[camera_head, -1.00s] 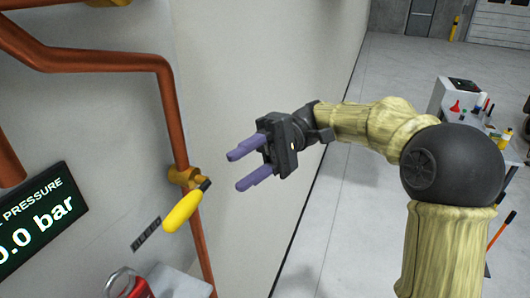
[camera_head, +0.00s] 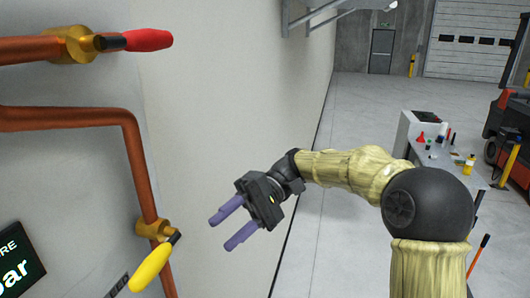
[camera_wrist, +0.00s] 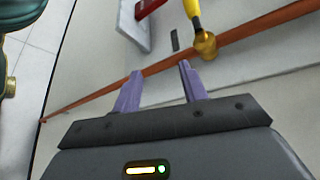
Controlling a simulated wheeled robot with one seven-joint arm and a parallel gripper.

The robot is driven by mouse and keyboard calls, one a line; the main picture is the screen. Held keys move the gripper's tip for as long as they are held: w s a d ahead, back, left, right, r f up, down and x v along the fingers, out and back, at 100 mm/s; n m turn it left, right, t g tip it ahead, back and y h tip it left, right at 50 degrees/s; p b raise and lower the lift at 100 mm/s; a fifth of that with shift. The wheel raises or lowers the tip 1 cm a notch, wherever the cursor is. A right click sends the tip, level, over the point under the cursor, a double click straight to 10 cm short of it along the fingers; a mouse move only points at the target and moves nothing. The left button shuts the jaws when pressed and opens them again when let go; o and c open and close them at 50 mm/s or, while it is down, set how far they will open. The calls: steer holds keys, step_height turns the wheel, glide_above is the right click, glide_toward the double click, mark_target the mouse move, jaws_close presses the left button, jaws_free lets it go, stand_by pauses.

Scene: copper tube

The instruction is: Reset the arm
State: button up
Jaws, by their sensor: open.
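My gripper (camera_head: 228,228) is open and empty, with its two purple fingers apart. In the head view it hangs in the air to the right of the copper pipe (camera_head: 140,180) and the yellow-handled valve (camera_head: 152,265), apart from both. In the wrist view the open fingers (camera_wrist: 158,88) have nothing between them. The yellow valve handle (camera_wrist: 192,12) and its brass body (camera_wrist: 205,45) show beyond the fingers, on the copper pipe that crosses the view at a slant.
A red-handled valve (camera_head: 148,40) sits on the upper pipe at left. A pressure display (camera_head: 18,262) is partly cut off at lower left. A workbench (camera_head: 440,152) with several items stands behind my arm at right. Open floor (camera_head: 365,105) lies at the back.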

steer(key=s+d+f+m+t+h+b, duration=0.1)
steer(key=d+f+m+t+h, duration=0.15)
steer(key=f, duration=0.55)
steer(key=d+f+m+t+h, duration=0.1)
steer(key=d+f+m+t, duration=0.25)
steer(key=f, duration=0.45)
steer(key=s+d+f+t+h+b, duration=0.1)
steer(key=s+d+f+t+h, duration=0.1)
steer(key=d, duration=0.6)
steer(key=s+d+f+t+h+b, duration=0.1)
steer(key=d+f+t+h, duration=0.3)
steer(key=d+f, duration=0.5)
steer(key=shift+s+d+f+t, duration=0.25)
steer(key=shift+s+t, duration=0.4)
steer(key=shift+t, duration=0.35)
steer(key=shift+h, duration=0.25)
steer(key=shift+c, duration=0.7)
